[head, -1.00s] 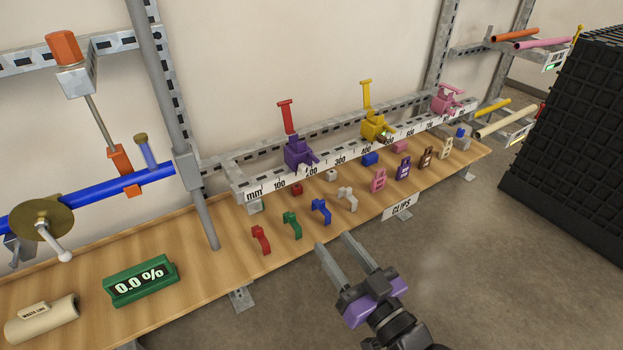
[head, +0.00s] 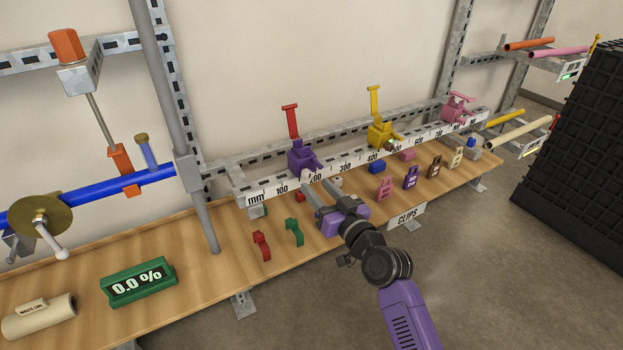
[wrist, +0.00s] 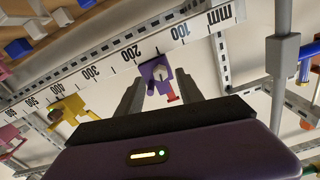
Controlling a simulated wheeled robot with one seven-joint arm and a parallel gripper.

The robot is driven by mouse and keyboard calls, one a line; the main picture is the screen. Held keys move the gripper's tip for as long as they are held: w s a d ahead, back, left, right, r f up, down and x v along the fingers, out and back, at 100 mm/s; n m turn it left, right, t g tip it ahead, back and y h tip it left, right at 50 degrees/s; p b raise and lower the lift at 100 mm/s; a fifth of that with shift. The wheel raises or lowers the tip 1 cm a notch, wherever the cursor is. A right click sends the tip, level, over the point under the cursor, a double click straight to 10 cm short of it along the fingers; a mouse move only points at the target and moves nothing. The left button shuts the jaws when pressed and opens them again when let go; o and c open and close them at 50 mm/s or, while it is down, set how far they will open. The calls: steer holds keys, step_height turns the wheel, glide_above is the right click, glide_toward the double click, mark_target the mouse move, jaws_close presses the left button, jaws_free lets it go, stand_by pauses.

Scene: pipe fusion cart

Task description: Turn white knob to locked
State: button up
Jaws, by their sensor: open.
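A purple clamp (head: 302,158) with a raised red lever (head: 290,121) is mounted on the ruled rail. In the wrist view a small whitish knob (wrist: 162,73) shows on the face of this purple clamp (wrist: 150,78). My gripper (head: 317,188) is open, just in front of and below the purple clamp. In the wrist view the fingers of my gripper (wrist: 162,88) stand on either side of the clamp, with nothing held. I cannot tell whether they touch it. My gripper partly hides the clamp's front in the head view, and the knob's setting is unclear.
The metal ruled rail (head: 268,188) also carries a yellow clamp (head: 381,133) and a pink clamp (head: 456,107). Red (head: 261,245) and green (head: 294,231) clips stand on the wooden shelf (head: 215,285) below. A grey post (head: 195,175) rises to the left.

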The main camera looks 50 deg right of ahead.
mark_target(310, 179)
steer(key=shift+x, duration=2.1)
steer(key=shift+c, duration=0.4)
jaws_close()
